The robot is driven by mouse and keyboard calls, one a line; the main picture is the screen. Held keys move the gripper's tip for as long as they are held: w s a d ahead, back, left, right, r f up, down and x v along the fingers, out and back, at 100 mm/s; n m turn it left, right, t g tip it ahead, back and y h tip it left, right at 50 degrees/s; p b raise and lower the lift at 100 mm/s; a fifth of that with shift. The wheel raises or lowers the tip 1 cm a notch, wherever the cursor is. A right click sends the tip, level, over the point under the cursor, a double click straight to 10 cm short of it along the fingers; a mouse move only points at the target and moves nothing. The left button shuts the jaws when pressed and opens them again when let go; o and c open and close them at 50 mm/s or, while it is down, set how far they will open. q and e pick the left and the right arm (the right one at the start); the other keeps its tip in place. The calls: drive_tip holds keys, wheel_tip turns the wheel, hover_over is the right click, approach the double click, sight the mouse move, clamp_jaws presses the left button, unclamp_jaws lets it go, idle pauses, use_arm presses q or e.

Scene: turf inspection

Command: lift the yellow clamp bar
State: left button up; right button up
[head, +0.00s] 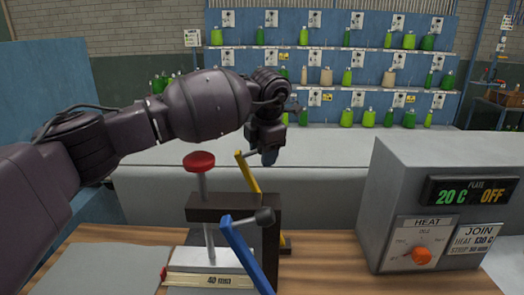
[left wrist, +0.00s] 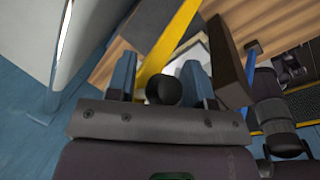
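The yellow clamp bar (head: 248,172) stands tilted at the dark clamp frame (head: 232,206) in the head view. In the left wrist view the yellow bar (left wrist: 168,45) runs up from between my fingers, with a round black knob (left wrist: 163,90) at its near end. My left gripper (head: 268,155) points down beside the bar's top end. In the left wrist view its two blue fingers (left wrist: 160,82) are apart, one on each side of the knob, with gaps showing. A blue bar (head: 245,252) with a dark knob leans in front of the frame. My right gripper is not visible.
A red-topped post (head: 199,162) rises left of the frame. A grey heater box (head: 438,205) with a display stands on the wooden table (head: 335,268) at right. A grey sheet (head: 108,270) lies at left. Blue shelves with green bottles (head: 347,77) stand behind.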

use_arm(q)
drive_tip(key=shift+o, duration=1)
drive_tip(key=shift+s+d+f, duration=0.15)
drive_tip(key=shift+s+f, duration=0.1)
drive_tip(key=shift+f, duration=0.15)
drive_tip(key=shift+w+r, duration=0.1)
drive_tip(key=shift+r, duration=0.15)
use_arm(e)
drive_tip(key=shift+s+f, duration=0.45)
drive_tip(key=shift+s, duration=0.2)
use_arm(q)
drive_tip(key=shift+r, duration=0.1)
